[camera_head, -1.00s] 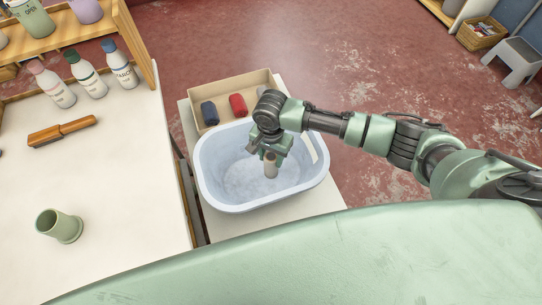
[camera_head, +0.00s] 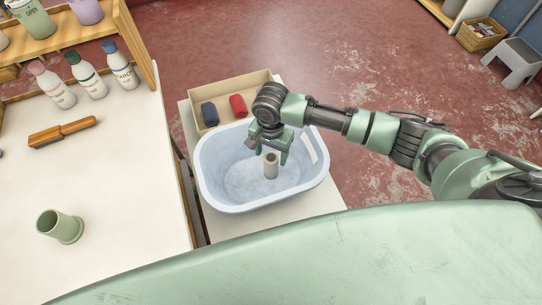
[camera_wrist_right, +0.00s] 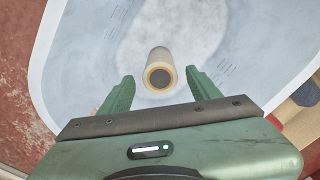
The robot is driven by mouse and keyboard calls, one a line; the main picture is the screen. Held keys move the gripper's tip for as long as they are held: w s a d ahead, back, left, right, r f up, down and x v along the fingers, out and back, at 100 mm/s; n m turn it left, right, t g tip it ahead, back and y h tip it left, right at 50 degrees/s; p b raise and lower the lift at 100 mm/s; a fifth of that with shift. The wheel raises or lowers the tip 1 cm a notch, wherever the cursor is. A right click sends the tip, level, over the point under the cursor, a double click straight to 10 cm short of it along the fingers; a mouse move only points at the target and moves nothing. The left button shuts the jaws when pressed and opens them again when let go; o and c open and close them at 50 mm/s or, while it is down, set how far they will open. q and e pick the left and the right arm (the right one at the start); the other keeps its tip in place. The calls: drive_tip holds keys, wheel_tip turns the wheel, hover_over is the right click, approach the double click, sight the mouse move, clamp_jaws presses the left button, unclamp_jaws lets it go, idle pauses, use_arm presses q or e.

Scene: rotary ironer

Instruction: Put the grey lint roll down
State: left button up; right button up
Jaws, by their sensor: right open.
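The grey lint roll (camera_head: 271,166), greyish beige with a tan core ring at its top end, stands upright inside the pale blue tub (camera_head: 216,190). My right gripper (camera_head: 272,154) is open just above the roll, with its green fingers apart. In the right wrist view, the roll (camera_wrist_right: 160,66) shows ahead of and between the open fingertips (camera_wrist_right: 160,82), with a gap to each finger. The tub's pale floor (camera_wrist_right: 205,30) lies behind it. Whether the roll's lower end rests on the floor is hard to tell. My left gripper is not in view.
A cardboard box (camera_head: 236,84) behind the tub holds a navy roll (camera_head: 209,114) and a red roll (camera_head: 238,106). The tub's floor around the roll is clear.

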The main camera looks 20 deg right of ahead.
wheel_tip(320, 180, up, 9)
drive_tip(key=shift+r, duration=0.2)
idle(0.3)
